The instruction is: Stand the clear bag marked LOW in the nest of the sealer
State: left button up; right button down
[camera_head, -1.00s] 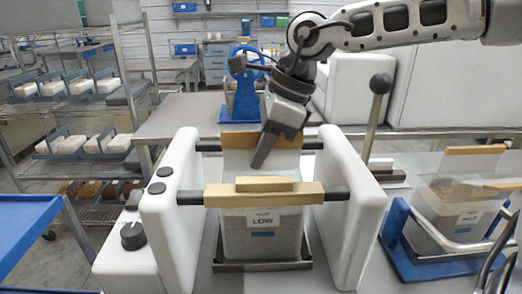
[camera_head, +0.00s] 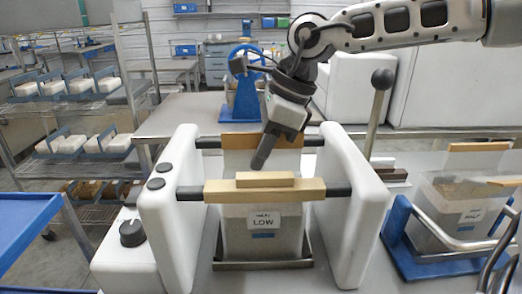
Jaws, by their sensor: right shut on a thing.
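The clear bag marked LOW (camera_head: 262,241) stands upright between the white side walls of the sealer (camera_head: 352,222). Its label and grey fill show below the front bar (camera_head: 222,191), and its brown top strip shows above it. Its foot is at the dark nest tray (camera_head: 262,265); whether it bears fully on the tray is hard to tell. My right gripper (camera_head: 266,150) comes down from the upper right, shut on the bag's upper part just below the top strip; the exact contact is partly hidden. My left gripper is not in view.
A second clear bag marked HALF (camera_head: 450,220) stands in a blue holder (camera_head: 425,262) at the right. A lever with a dark ball knob (camera_head: 382,79) rises beside the sealer. A blue reel stand (camera_head: 246,85) is behind. Wire shelves with white blocks are at the left.

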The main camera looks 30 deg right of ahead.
jog(key=shift+w+r, duration=0.1)
jog(key=shift+r, duration=0.1)
jog(key=c, duration=1.4)
grip_release()
jog(key=shift+f, duration=0.3)
jog(key=v, duration=1.6)
jog(key=shift+r, duration=0.25)
jog(key=shift+a, duration=0.1)
